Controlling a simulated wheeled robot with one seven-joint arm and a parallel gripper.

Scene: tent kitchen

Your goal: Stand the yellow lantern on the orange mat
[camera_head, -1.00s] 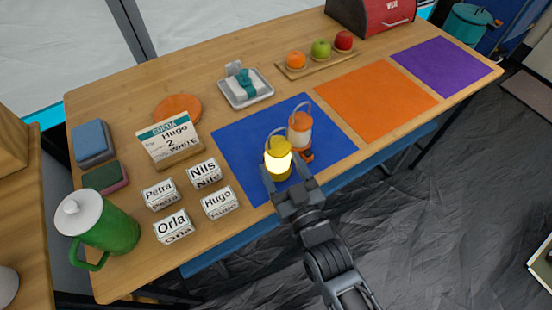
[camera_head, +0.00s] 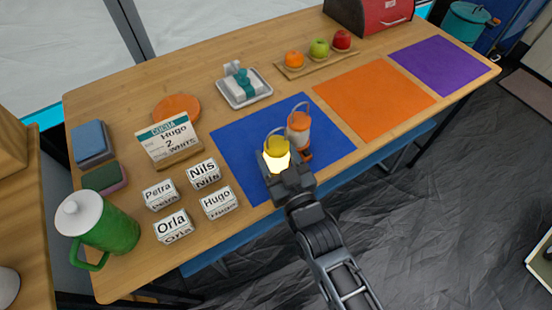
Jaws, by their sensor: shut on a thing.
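The yellow lantern (camera_head: 276,148) has a glowing middle and a wire handle. It is over the blue mat (camera_head: 235,150), and my gripper (camera_head: 284,172) is shut on its lower part. My gripper hides its base, so I cannot tell whether it touches the mat. An orange lantern (camera_head: 299,128) with a pale middle stands on the blue mat just right of the yellow one, very close to it. The orange mat (camera_head: 375,100) lies flat and empty to the right of the blue mat.
A purple mat (camera_head: 440,66) lies further right. Behind the orange mat is a wooden board (camera_head: 316,64) with fruit. To the left stand white name blocks (camera_head: 220,203), a cocoa sign (camera_head: 168,140) and a green jug (camera_head: 108,228). A white dish (camera_head: 244,88) sits behind the blue mat.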

